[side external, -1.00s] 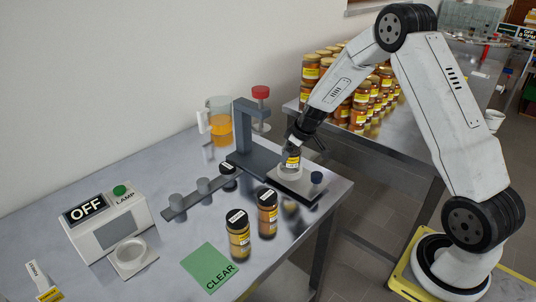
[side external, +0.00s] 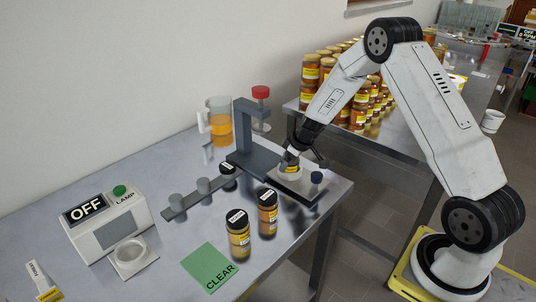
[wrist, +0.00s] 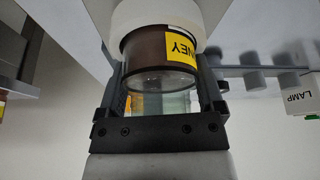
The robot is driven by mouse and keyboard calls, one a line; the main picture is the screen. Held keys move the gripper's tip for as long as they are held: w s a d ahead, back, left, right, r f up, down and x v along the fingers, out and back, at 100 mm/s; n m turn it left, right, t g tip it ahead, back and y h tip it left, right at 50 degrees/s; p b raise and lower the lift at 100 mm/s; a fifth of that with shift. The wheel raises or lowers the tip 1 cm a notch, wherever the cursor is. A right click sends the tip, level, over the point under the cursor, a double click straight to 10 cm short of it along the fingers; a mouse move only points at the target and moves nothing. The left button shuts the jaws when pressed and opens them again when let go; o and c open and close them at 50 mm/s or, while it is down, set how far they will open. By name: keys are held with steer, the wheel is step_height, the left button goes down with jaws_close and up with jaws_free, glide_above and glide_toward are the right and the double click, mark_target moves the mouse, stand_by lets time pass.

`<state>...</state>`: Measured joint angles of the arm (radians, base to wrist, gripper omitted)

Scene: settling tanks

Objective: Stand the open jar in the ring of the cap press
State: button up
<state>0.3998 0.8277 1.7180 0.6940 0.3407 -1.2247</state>
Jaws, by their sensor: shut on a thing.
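The open jar (side external: 291,168), dark with a yellow label, is between the fingers of my gripper (side external: 293,162). In the wrist view the jar (wrist: 155,52) has its clear glass mouth towards me, and my gripper (wrist: 165,88) is shut on it. The pale ring (side external: 287,175) of the grey cap press (side external: 254,147) surrounds the jar's lower part. In the wrist view the ring (wrist: 192,14) shows around its far end. The jar looks upright. Whether its base touches the bottom is hidden.
Two lidded jars (side external: 239,240) (side external: 267,218) stand in front of the press. A rail with grey pegs (side external: 203,187) is at its left. A green CLEAR mat (side external: 208,265) lies bare. A lamp box (side external: 108,220) reads OFF. A jug (side external: 218,125) stands behind.

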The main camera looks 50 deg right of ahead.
steer(key=shift+f, duration=0.35)
steer(key=o, duration=1.2)
steer(key=shift+s+f, duration=0.1)
steer(key=shift+o, duration=0.2)
steer(key=shift+s+a+f, duration=0.1)
steer(key=shift+r, duration=0.75)
steer(key=v, duration=1.1)
steer(key=shift+r, duration=0.35)
